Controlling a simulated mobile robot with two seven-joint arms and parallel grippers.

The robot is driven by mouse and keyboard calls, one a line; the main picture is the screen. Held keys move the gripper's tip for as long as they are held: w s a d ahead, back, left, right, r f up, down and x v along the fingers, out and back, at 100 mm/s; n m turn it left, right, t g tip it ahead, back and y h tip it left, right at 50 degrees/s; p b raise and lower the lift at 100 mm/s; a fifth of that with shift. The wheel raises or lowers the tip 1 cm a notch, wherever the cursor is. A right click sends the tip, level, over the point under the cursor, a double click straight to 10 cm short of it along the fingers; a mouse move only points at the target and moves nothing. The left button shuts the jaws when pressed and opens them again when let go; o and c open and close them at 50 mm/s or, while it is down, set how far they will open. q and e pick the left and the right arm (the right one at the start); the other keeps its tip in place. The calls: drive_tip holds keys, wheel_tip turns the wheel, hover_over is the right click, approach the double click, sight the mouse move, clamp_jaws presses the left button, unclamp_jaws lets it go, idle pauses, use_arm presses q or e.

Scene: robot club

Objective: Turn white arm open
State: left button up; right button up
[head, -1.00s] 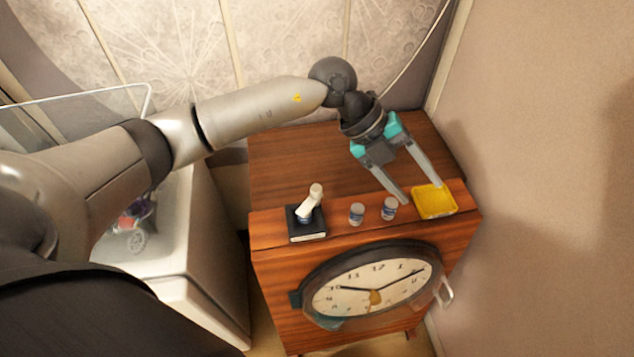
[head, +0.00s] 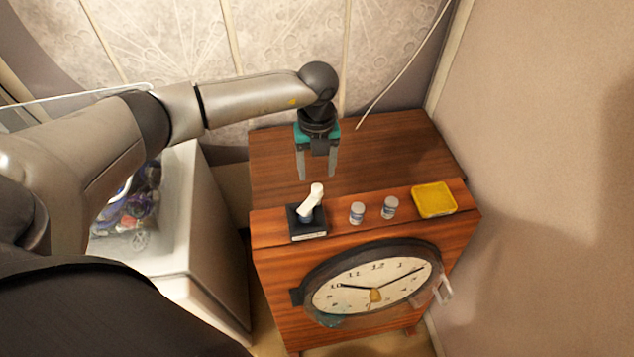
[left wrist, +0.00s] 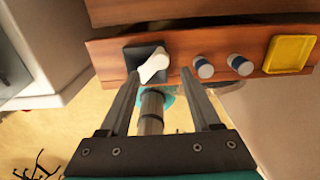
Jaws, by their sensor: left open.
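The white arm (head: 312,201) stands tilted on a small black base (head: 306,230) at the left of the wooden cabinet's front ledge. It also shows in the left wrist view (left wrist: 155,66), leaning to the right over its black base. My left gripper (head: 317,176) is open and empty, just behind and above the white arm. In the left wrist view its two fingers (left wrist: 156,80) flank the lower part of the white arm's picture. I cannot tell contact, but the head view shows them apart. My right gripper is not in view.
Two small white-and-blue jars (head: 357,213) (head: 390,207) and a yellow tray (head: 433,199) stand to the right on the wooden cabinet (head: 290,160). A round clock (head: 372,284) is on its front. A wall is close on the right; a white case (head: 205,230) stands left.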

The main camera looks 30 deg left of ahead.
sight(317, 187)
use_arm(q)
wheel_tip(317, 187, down, 6)
drive_tip(key=shift+f, duration=0.1)
idle(0.4)
clamp_jaws()
idle(0.3)
